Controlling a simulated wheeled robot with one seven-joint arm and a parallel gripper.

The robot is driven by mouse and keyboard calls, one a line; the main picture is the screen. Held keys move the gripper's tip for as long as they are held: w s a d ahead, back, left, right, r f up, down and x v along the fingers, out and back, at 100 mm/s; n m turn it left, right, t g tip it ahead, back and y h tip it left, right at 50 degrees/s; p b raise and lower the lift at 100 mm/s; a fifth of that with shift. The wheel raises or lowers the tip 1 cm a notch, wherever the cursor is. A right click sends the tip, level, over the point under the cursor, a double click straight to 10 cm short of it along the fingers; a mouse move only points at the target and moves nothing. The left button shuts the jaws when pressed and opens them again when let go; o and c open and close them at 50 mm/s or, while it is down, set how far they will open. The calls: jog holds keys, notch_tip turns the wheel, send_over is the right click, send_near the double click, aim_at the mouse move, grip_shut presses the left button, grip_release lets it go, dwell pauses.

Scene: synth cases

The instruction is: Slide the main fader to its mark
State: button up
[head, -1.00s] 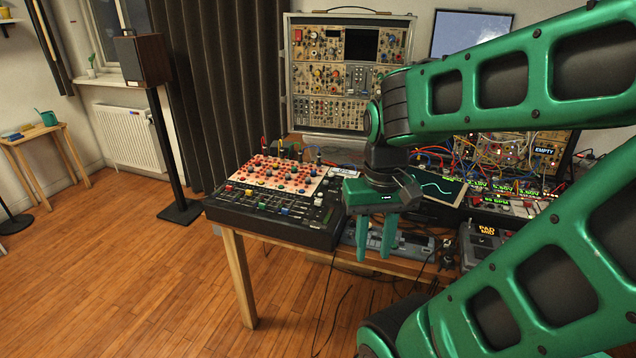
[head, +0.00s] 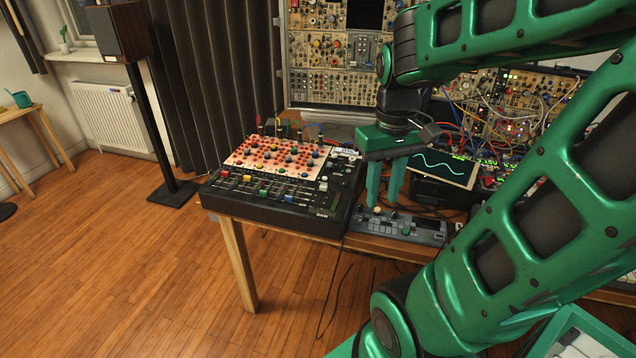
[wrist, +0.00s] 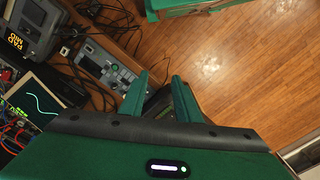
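A black mixer (head: 268,216) sits at the left front of the table. Its front part carries a row of faders with red, yellow, green and blue caps. A white-capped fader (head: 323,186) stands apart at the right end of the row; I take it for the main fader. Its mark is too small to make out. My gripper (head: 382,203) points down to the right of the mixer, above a small grey device (head: 410,228), and touches nothing that I can see. In the wrist view its two fingers (wrist: 159,80) are apart with nothing held; a dark edge shows between them.
A red-dotted panel with knobs (head: 275,155) covers the mixer's rear. A screen with a wave trace (head: 445,168) and cabled modules (head: 500,115) stand behind and right of my gripper. A black speaker stand (head: 160,130) is at the left.

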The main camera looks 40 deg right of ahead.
jog(key=w+d+n, duration=0.2)
jog(key=w+n, duration=0.3)
jog(key=w, duration=0.6)
jog(key=n, duration=0.6)
send_near(323, 185)
notch_tip(323, 185, down, 8)
jog(key=shift+s+d+f, duration=0.1)
jog(key=shift+s+f, duration=0.05)
jog(key=shift+s, duration=0.05)
jog(key=shift+c, duration=0.6)
grip_shut()
